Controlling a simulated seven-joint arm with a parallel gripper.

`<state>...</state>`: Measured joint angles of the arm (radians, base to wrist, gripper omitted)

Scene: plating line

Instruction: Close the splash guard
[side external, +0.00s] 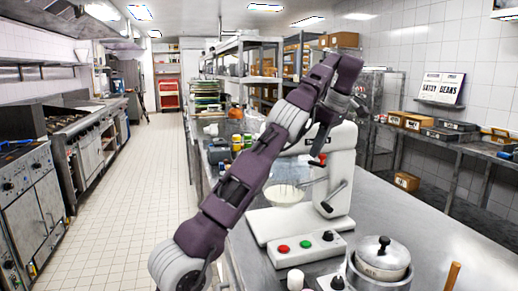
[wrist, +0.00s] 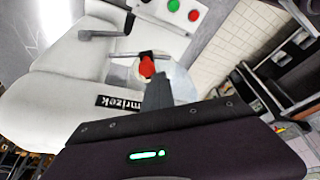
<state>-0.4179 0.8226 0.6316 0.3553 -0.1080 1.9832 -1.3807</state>
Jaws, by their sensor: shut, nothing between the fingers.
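The white stand mixer (side external: 341,180) stands on the steel counter, and its body with a "mrizek" label fills much of the wrist view (wrist: 60,75). A mixing bowl (side external: 285,194) sits under its head. A pale, see-through curved piece (wrist: 182,82), which looks like the splash guard, shows beside the red knob (wrist: 147,66); how far it is swung I cannot tell. My gripper (side external: 320,150) is shut and empty, pointing down at the mixer head. Its fingertips (wrist: 154,80) are right by the red knob; contact is unclear.
A control box (side external: 304,246) with red and green buttons lies in front of the mixer. A lidded pot (side external: 381,262) stands at the counter's near right. Bottles (side external: 240,142) stand behind the bowl. The counter right of the mixer (side external: 400,215) is clear.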

